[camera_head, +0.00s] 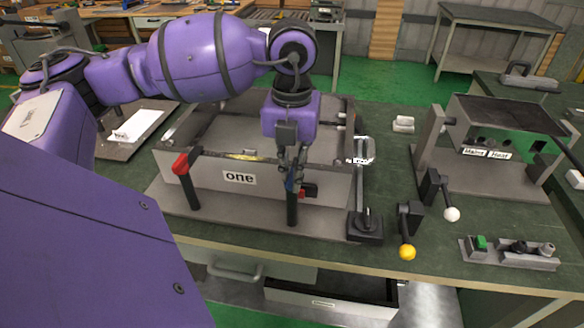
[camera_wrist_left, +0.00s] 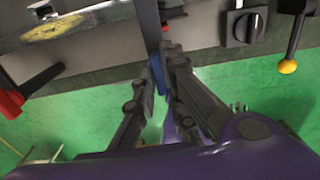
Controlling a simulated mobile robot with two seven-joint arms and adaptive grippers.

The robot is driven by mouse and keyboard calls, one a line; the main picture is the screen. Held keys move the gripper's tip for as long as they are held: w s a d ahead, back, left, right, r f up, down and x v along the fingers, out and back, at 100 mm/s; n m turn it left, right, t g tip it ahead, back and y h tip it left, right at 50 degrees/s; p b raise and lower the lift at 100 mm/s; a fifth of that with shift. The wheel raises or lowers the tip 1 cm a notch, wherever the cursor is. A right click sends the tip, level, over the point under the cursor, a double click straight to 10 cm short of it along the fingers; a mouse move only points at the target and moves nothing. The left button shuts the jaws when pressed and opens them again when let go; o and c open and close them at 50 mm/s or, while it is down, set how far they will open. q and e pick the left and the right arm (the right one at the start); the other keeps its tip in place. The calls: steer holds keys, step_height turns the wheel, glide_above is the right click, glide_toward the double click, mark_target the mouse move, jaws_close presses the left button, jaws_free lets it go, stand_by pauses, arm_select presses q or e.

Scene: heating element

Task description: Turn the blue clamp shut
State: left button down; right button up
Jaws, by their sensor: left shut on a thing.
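The blue clamp (camera_head: 290,186) is on the front of the box labelled "one" (camera_head: 240,177), right of the label. Its dark post (camera_head: 292,210) stands upright below the blue part. My left gripper (camera_head: 292,172) reaches down from above and is shut on the blue clamp's handle, hiding much of it. In the left wrist view, the blue handle (camera_wrist_left: 159,76) shows between the fingers (camera_wrist_left: 161,66). My right gripper is not in view.
A red-handled clamp (camera_head: 181,164) stands at the box's left front. To the right are a black knob (camera_head: 367,222), a yellow-ball lever (camera_head: 407,252), a white-ball lever (camera_head: 451,213) and a green-button panel (camera_head: 510,253). An open drawer (camera_head: 330,302) is below the bench.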

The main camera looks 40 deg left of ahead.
arm_select(q)
steer(key=c, duration=1.9)
jaws_free()
steer(key=shift+o, duration=0.5)
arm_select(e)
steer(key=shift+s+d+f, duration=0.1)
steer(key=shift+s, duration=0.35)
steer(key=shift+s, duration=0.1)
arm_select(q)
steer(key=shift+r, duration=0.3)
step_height(320, 180, up, 11)
steer(key=shift+r, duration=0.2)
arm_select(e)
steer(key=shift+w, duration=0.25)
arm_select(q)
steer(key=shift+f, duration=0.1)
